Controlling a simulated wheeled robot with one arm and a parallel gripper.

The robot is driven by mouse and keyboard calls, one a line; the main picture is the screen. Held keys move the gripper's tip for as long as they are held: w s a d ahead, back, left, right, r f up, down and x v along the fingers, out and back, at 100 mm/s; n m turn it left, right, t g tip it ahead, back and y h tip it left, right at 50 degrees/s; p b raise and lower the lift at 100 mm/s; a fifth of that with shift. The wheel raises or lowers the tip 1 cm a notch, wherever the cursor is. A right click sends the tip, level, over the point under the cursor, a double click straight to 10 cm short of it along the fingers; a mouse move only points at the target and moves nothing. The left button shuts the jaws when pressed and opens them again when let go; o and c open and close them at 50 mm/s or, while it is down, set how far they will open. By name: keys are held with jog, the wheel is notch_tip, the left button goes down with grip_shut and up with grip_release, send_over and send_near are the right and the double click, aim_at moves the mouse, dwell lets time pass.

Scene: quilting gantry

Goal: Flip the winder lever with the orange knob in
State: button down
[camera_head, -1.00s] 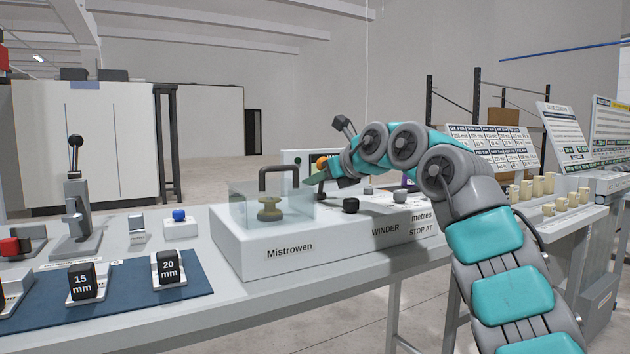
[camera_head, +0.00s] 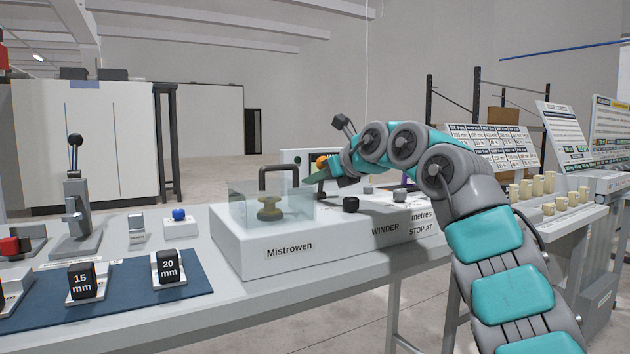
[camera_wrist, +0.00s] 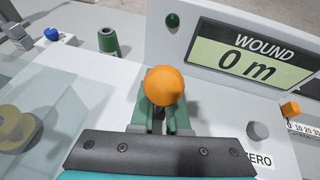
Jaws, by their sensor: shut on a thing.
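The orange knob (camera_wrist: 164,85) of the winder lever sits between my gripper's two green fingers in the wrist view. My gripper (camera_wrist: 162,118) is shut on it, just below the ball of the knob; the lever's shaft is mostly hidden by the fingers. In the head view the orange knob (camera_head: 321,162) shows just above my gripper (camera_head: 318,178), at the back of the white winder box (camera_head: 290,250).
A clear cover (camera_head: 245,207) with a dark handle stands left of the lever. A display (camera_wrist: 248,60) reading 0 m stands behind it. A grey knob (camera_wrist: 257,131) by the ZERO label and a small orange block (camera_wrist: 290,109) lie to the right.

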jog(key=shift+r, duration=0.35)
jog(key=c, duration=1)
grip_release()
jog(key=shift+o, duration=0.4)
jog(key=shift+f, duration=0.15)
jog(key=shift+s, duration=0.1)
jog(key=shift+s+d, duration=0.2)
jog(key=shift+d, duration=0.1)
jog(key=shift+b+v, duration=1.1)
jog(key=shift+v, duration=2.45)
jog(key=shift+a, duration=0.15)
